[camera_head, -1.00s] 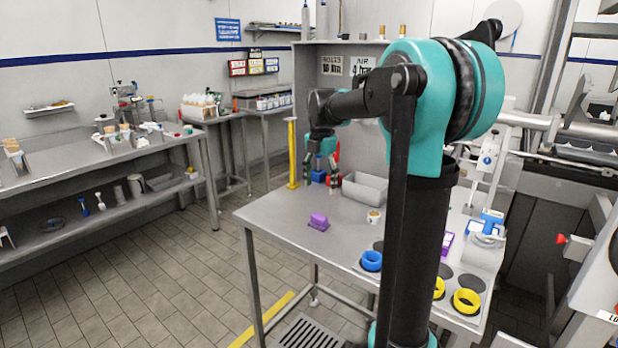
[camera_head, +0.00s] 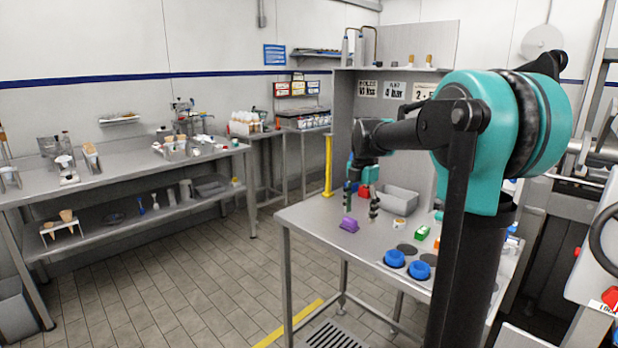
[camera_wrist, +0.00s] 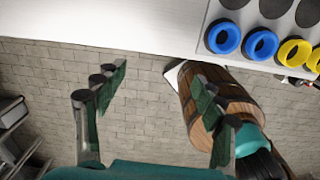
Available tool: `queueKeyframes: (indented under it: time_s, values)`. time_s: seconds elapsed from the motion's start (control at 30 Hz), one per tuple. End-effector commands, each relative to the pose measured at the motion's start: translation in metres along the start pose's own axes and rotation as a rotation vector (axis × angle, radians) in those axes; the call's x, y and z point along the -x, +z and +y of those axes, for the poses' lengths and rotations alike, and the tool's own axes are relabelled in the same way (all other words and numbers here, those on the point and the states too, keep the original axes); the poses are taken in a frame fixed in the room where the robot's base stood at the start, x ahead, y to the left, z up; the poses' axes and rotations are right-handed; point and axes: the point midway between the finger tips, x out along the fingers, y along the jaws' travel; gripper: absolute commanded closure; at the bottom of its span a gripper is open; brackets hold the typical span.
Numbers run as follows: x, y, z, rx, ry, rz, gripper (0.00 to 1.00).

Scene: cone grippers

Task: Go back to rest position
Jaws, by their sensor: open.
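My gripper (camera_head: 361,198) hangs over the left part of the steel table (camera_head: 315,222), with its two dark fingers apart. In the wrist view my gripper (camera_wrist: 158,85) is open, with nothing between its fingers. The floor and the table's edge lie beyond them.
Blue rings (camera_head: 394,258) lie on the table's front; yellow rings (camera_wrist: 294,53) show in the wrist view. A yellow post (camera_head: 328,165) stands behind. A brown wooden-looking object (camera_wrist: 222,98) is near my right finger.

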Motion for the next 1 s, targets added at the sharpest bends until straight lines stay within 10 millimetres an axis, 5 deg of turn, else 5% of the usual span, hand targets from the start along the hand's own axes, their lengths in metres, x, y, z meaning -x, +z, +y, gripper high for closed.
queueKeyframes:
  time_s: [0.57, 1.0]
  values:
    - [-0.052, -0.026, -0.051, -0.576, 0.086, -0.032, 0.30]
    - [-0.147, -0.088, -0.150, -1.606, 0.282, 0.035, 0.30]
